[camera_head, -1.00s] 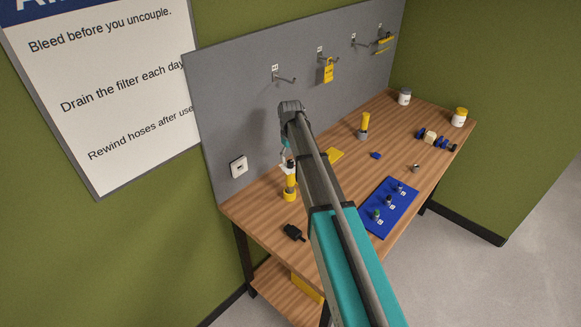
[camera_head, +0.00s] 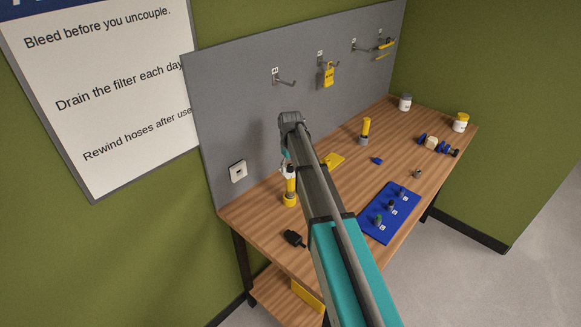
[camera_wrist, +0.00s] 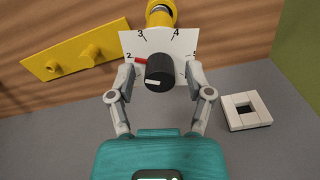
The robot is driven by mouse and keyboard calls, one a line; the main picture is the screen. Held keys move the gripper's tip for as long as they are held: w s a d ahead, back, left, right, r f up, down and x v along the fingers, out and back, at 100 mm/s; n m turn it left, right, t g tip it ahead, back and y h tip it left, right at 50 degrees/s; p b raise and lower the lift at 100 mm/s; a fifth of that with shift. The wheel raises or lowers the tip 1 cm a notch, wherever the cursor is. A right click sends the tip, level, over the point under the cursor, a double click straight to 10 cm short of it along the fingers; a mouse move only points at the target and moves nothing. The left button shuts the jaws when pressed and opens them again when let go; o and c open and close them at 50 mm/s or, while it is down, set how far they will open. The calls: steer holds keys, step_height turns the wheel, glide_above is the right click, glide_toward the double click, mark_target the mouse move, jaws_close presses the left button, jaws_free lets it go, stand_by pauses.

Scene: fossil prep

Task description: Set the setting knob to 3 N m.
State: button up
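The setting knob (camera_wrist: 160,72) is a black cylinder in front of a white dial card (camera_wrist: 185,42) marked 2, 3, 4 and 5. A red pointer (camera_wrist: 140,61) at the knob's left lies close to the 2. A white line shows on the knob's end face. The yellow tool (camera_wrist: 161,10) carrying the dial stands upright on the bench in the head view (camera_head: 290,198). My gripper (camera_wrist: 161,76) is open, one finger on each side of the knob, with a visible gap at both sides. In the head view my arm hides most of the gripper.
A yellow plate with pegs (camera_wrist: 70,55) lies near the tool. A white square wall fitting (camera_wrist: 262,112) is on the grey panel. On the bench are a black object (camera_head: 293,238), a second yellow tool (camera_head: 365,128) and a blue mat (camera_head: 378,232) with small parts.

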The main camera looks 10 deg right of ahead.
jaws_close()
steer(key=shift+m, duration=0.4)
stand_by(0.6)
steer(key=m, duration=0.8)
steer(key=shift+m, duration=0.4)
stand_by(0.4)
steer(key=shift+o, duration=1.2)
jaws_free()
